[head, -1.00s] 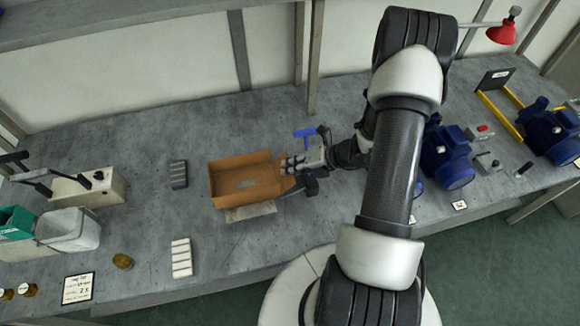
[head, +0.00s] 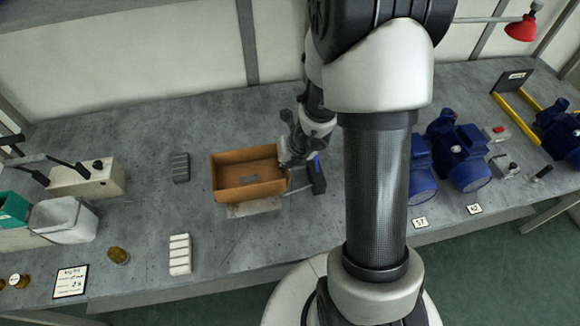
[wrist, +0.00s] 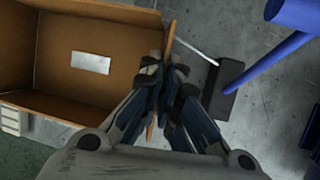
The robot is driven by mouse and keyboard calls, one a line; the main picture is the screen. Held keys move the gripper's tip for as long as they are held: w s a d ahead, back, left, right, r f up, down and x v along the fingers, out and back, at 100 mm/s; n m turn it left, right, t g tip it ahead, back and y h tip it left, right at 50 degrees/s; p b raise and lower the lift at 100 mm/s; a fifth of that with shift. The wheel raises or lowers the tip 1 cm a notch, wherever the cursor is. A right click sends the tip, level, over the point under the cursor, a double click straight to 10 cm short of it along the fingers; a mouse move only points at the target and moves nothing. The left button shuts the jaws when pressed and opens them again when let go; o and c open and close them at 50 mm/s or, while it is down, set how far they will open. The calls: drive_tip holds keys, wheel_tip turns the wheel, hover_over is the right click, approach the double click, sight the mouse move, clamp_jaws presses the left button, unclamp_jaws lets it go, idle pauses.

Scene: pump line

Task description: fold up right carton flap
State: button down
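The open brown carton (head: 248,187) stands on the grey bench, with a pale patch on its floor. In the wrist view the carton (wrist: 85,95) fills the left side. Its right flap (wrist: 171,38) shows nearly edge-on, as a thin upright strip along the right side. My gripper (wrist: 165,72) has one finger on each side of this flap, closed together with the flap's edge between them. In the head view my gripper (head: 288,160) is at the carton's right side and partly hides the flap.
A black block (head: 317,180) with a blue part above it stands just right of the carton; the block (wrist: 224,88) is close to my fingers. Blue pumps (head: 465,160) stand farther right. A grey ribbed block (head: 180,167) lies left. The bench behind the carton is clear.

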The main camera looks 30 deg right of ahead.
drive_tip(key=shift+w+a+g+h+b, duration=0.15)
drive_tip(key=shift+a+g+h+b, duration=0.3)
drive_tip(key=shift+h+b, duration=0.55)
drive_tip(key=shift+a, duration=0.1)
drive_tip(key=c, duration=1.8)
unclamp_jaws()
drive_tip(key=shift+c, duration=0.2)
